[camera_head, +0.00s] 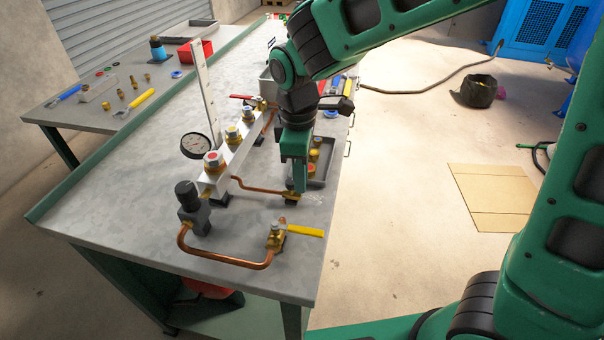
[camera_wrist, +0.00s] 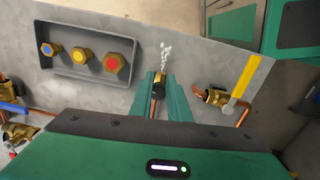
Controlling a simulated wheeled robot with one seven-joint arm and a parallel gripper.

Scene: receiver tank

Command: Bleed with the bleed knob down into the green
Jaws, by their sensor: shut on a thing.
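My gripper (camera_head: 297,188) points down at the end of a thin copper pipe (camera_head: 258,188) on the near right side of the bench. In the wrist view its fingers (camera_wrist: 159,88) are shut on the dark bleed knob (camera_wrist: 159,83), which has a little brass showing. White vapour or droplets (camera_wrist: 165,52) spray from the knob, away from my gripper.
A valve with a yellow lever (camera_head: 305,231) sits on a copper pipe near the front edge; the lever also shows in the wrist view (camera_wrist: 243,76). A grey tray (camera_wrist: 60,72) holds three coloured plugs. A red-handled valve (camera_head: 242,97) is farther back.

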